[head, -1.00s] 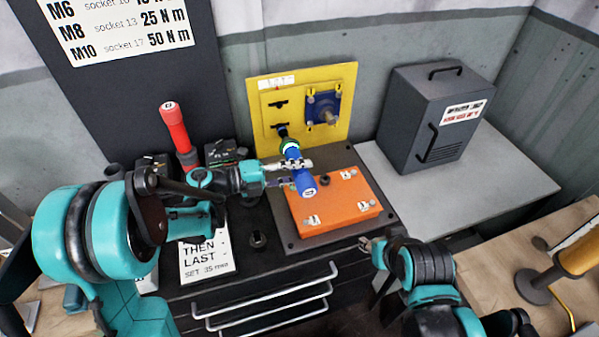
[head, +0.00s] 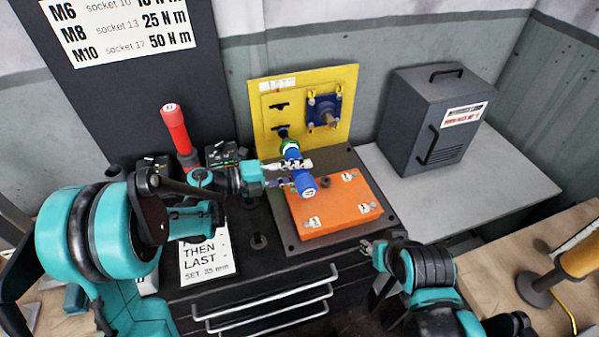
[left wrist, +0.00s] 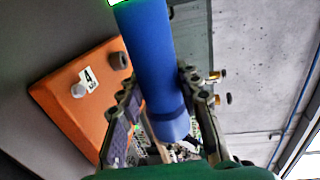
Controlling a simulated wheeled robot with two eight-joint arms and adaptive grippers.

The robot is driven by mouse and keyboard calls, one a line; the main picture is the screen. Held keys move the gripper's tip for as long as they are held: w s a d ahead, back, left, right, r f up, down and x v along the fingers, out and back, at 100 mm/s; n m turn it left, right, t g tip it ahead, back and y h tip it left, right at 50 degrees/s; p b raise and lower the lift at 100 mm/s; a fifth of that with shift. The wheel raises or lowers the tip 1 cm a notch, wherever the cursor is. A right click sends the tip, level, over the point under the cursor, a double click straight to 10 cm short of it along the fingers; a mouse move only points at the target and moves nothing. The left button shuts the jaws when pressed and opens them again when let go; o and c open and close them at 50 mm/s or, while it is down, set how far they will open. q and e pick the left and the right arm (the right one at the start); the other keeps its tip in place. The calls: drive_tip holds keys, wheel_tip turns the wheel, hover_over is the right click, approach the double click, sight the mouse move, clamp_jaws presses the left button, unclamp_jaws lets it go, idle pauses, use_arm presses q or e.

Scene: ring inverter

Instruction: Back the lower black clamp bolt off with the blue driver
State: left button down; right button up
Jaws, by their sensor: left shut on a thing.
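The blue driver (head: 303,184) has a green lit ring near its front and points at the yellow panel (head: 342,100). My left gripper (head: 288,172) is shut around its handle, and the blue handle (left wrist: 152,60) fills the middle of the left wrist view between the fingers. The lower black clamp bolt (head: 283,132) is on the left part of the panel, at the driver's front end; whether the tip is seated on it is too small to tell. The upper black clamp (head: 279,106) is above it. My right gripper (head: 374,246) is low at the right, away from the panel; its finger gap is unclear.
An orange box (head: 334,208) with numbered labels lies under the driver. A blue block with a shaft (head: 324,110) is on the panel's right. A red driver (head: 174,128) stands at the left. A grey cabinet (head: 432,120) stands on the right bench.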

sight(304, 181)
use_arm(q)
drive_tip(key=shift+w+a+r, duration=0.1)
drive_tip(key=shift+w+a, duration=0.15)
drive_tip(key=shift+w, duration=0.45)
idle(1.3)
drive_tip(key=shift+s, duration=0.1)
idle(0.3)
drive_tip(key=shift+s+d, duration=0.25)
drive_tip(key=shift+s, duration=0.55)
drive_tip(key=shift+s+d, duration=0.3)
drive_tip(key=shift+s, duration=0.45)
drive_tip(key=shift+s+d, duration=0.25)
drive_tip(key=shift+s, duration=0.55)
drive_tip(key=shift+w, duration=0.1)
